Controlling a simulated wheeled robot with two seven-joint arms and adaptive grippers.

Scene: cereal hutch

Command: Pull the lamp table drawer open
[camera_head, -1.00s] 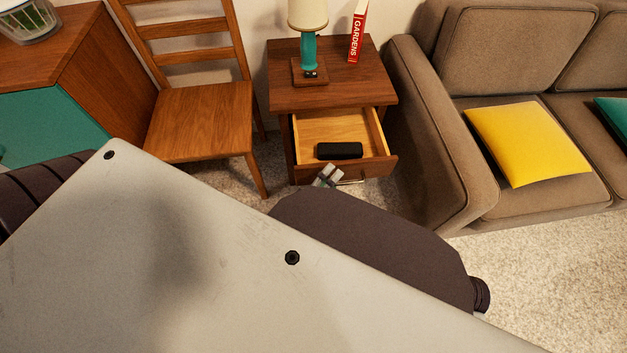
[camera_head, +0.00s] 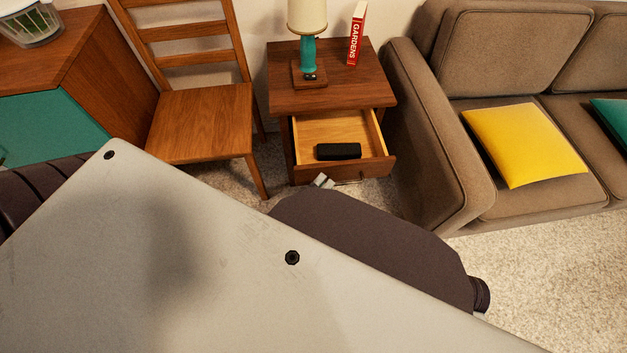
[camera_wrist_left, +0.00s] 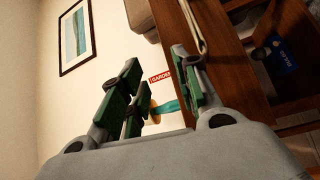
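The lamp table (camera_head: 290,98) stands between the chair and the sofa. Its drawer (camera_head: 376,132) is pulled out, showing a pale inside with a black case (camera_head: 338,151) in it. The drawer's handle (camera_head: 352,181) is partly visible on the front, and a metal bar (camera_wrist_left: 193,25) beside the wooden front shows in the left wrist view. My left gripper (camera_head: 321,181) is just in front of the drawer's lower left; my own arm hides most of it. In the left wrist view its green-padded fingers (camera_wrist_left: 158,80) are spread with nothing held between them. My right gripper is not in view.
A teal lamp (camera_head: 309,55) and a red book (camera_head: 356,40) stand on the table. A wooden chair (camera_head: 200,115) is to the left, and a brown sofa (camera_head: 425,140) with a yellow cushion (camera_head: 525,142) is close on the right. Carpet (camera_head: 560,255) is clear at lower right.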

